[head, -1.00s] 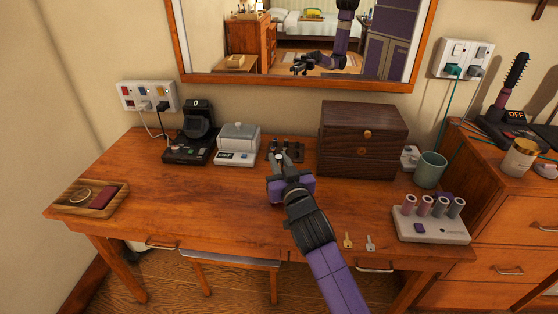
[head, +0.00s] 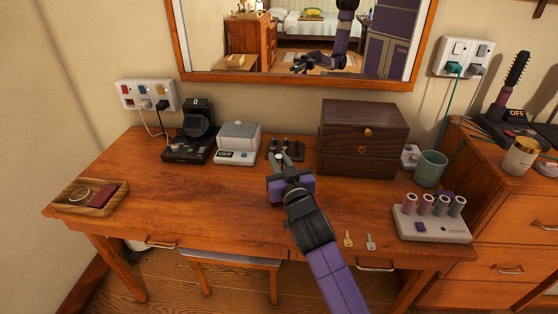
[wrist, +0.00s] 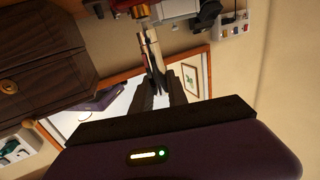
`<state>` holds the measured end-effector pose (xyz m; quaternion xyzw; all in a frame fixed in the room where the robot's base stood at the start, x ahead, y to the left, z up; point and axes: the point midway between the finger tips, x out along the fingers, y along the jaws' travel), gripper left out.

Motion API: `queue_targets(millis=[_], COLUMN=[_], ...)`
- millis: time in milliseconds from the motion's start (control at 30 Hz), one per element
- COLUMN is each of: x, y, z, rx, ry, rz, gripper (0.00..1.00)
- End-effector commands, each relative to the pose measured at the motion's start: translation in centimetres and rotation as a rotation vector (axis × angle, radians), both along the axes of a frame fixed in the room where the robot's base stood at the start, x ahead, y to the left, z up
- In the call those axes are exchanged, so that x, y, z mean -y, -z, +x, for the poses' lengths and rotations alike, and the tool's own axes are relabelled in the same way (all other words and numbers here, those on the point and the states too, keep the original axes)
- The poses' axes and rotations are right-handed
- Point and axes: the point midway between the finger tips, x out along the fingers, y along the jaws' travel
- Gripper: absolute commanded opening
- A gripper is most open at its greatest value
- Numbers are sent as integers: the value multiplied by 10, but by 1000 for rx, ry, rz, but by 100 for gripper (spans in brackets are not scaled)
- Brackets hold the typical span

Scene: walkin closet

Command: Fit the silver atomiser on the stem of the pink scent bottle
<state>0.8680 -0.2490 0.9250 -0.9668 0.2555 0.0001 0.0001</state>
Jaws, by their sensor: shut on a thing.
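My gripper (head: 281,158) is over the back middle of the dressing table, in front of a small dark stand (head: 292,147) with little upright pieces. In the wrist view its fingers (wrist: 151,62) are close together on a small pale thing that I take for the silver atomiser; the fingers hide most of it. I cannot make out the pink scent bottle or its stem in either view. A dark wooden box (head: 360,135) with a round knob stands just right of the gripper; its front has a seam across the lower part.
A grey box marked OFF (head: 237,144) and a black device (head: 190,140) stand left of the gripper. A wooden tray (head: 70,205) lies far left. The table's left middle is clear.

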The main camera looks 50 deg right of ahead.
Motion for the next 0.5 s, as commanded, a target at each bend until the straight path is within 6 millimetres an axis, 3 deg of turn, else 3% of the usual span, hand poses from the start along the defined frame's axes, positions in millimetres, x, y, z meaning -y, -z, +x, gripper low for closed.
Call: queue_targets(millis=[500], x=[0], y=[3], z=[0], rx=[0], ry=[0], rz=[0], gripper=[0])
